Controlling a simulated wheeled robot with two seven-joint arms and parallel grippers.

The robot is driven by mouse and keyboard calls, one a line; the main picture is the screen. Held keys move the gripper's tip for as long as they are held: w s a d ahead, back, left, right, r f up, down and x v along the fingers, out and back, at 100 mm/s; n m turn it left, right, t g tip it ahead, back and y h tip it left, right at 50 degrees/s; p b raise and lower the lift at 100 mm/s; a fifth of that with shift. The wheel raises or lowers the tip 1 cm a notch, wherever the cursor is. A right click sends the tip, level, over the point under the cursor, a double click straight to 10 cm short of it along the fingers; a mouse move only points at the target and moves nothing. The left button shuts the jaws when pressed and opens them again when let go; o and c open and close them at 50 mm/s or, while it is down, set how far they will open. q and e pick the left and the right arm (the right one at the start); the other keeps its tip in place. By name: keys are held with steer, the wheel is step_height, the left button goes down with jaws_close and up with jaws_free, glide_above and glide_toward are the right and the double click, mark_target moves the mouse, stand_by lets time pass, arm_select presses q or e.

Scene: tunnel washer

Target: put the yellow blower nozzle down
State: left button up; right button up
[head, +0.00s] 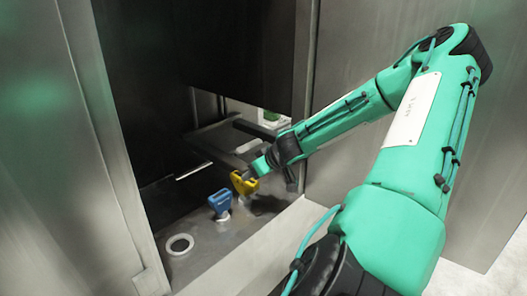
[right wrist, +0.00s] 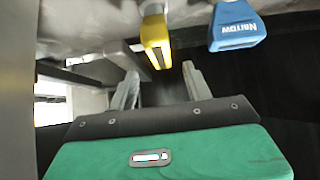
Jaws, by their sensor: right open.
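The yellow blower nozzle (head: 243,182) stands on the metal floor of the washer opening, beside a blue nozzle (head: 220,203). In the right wrist view the yellow nozzle (right wrist: 155,38) is just beyond the fingertips, with a visible gap below it. My right gripper (right wrist: 158,72) is open and empty, its two fingers spread. In the head view my right gripper (head: 268,168) is right behind the yellow nozzle, and its fingers are partly hidden. My left gripper is in neither view.
An empty round white ring holder (head: 180,244) sits in the floor in front of the blue nozzle. Metal side walls (head: 85,150) frame the opening closely on the left and right. A dark flat rack (head: 222,138) lies deeper inside.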

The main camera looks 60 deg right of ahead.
steer(key=v, duration=0.5)
steer(key=shift+b, duration=0.35)
stand_by(0.4)
